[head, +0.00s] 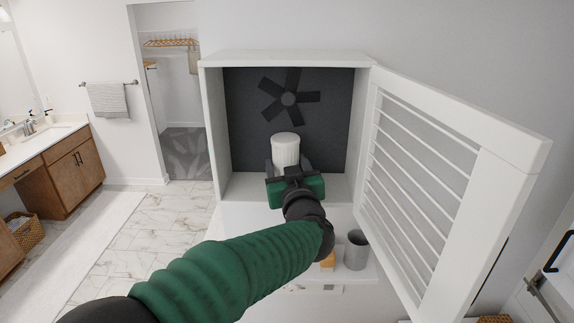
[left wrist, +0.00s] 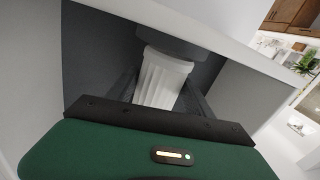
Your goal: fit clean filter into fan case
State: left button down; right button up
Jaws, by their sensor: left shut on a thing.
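The fan case (head: 213,130) is a white open box on the wall with a dark back panel and a dark fan (head: 288,99). Its white louvred door (head: 420,175) stands swung open to the right. The clean filter (head: 285,148) is a white ribbed cylinder, upright inside the case opening, below the fan. My left gripper (head: 286,168) is shut on it from the front. In the left wrist view, the filter (left wrist: 163,80) sits between the two dark fingers. Its lower end is hidden behind the gripper body. I cannot tell whether it touches the case. My right gripper is not in view.
Below the case is a white shelf (head: 240,222) with a grey cup (head: 357,250) and a small orange-yellow block (head: 328,261), partly behind my left arm. The open door bounds the right side. A vanity (head: 65,165) stands far left, with open floor between.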

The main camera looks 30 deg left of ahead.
pick_arm(q)
jog(key=shift+f+b, duration=0.4)
jog(key=shift+f, duration=0.2)
jog(key=shift+f, duration=0.4)
jog(key=shift+b, duration=0.3)
jog(key=shift+c, duration=1.6)
grip_release()
jog(key=b+v, duration=0.4)
jog(key=v, duration=1.3)
jog(key=shift+b, duration=0.35)
